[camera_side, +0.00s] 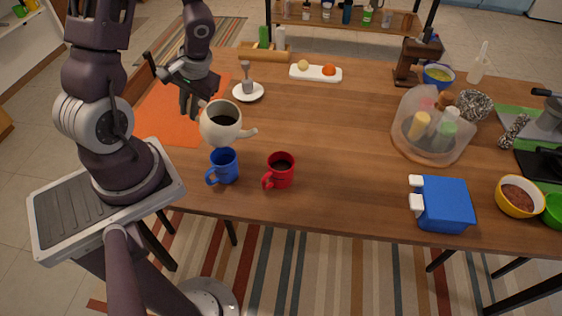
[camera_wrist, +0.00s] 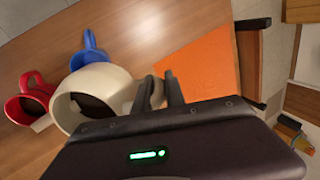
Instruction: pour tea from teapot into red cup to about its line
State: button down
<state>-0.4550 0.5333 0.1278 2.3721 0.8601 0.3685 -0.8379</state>
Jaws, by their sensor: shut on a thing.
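A cream teapot (camera_side: 220,124) with dark tea inside is held by my gripper (camera_side: 196,104). Its spout points right, toward the red cup. In the wrist view the teapot (camera_wrist: 108,84) sits in front of my gripper (camera_wrist: 172,92), whose fingers close on its handle. The teapot appears raised above the table; its tilt is hard to judge. The red cup (camera_side: 280,176) stands upright near the front edge, with dark liquid in it; its line cannot be made out. It also shows in the wrist view (camera_wrist: 36,92). No stream of tea is visible.
A blue cup (camera_side: 224,166) stands left of the red cup, just below the teapot. An orange mat (camera_side: 160,115) lies on the left. A small white dish (camera_side: 248,96) stands behind the teapot. A blue box (camera_side: 445,203) and a clear container (camera_side: 405,145) are further right. The middle table is clear.

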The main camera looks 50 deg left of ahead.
jog(key=shift+s+a+f+t+h, duration=0.75)
jog(key=shift+a+f+t+h, duration=0.45)
jog(key=shift+f+h, duration=0.8)
jog(key=w+d+r+m, duration=0.2)
jog(key=w+d, duration=0.1)
jog(key=w, duration=0.3)
jog(key=w+d+r+m, duration=0.2)
jog(key=w+d, duration=0.2)
jog(key=w, duration=0.2)
jog(key=w+d+r+m, duration=0.1)
jog(key=w+d+r, duration=0.1)
jog(key=d, duration=0.4)
jog(key=w+d+r+m, duration=0.1)
jog(key=w+d+r, duration=0.2)
jog(key=d, duration=0.3)
jog(key=shift+w+d+m+y+b, duration=0.15)
jog(key=shift+w+m+y+b, duration=0.15)
jog(key=shift+w, duration=0.25)
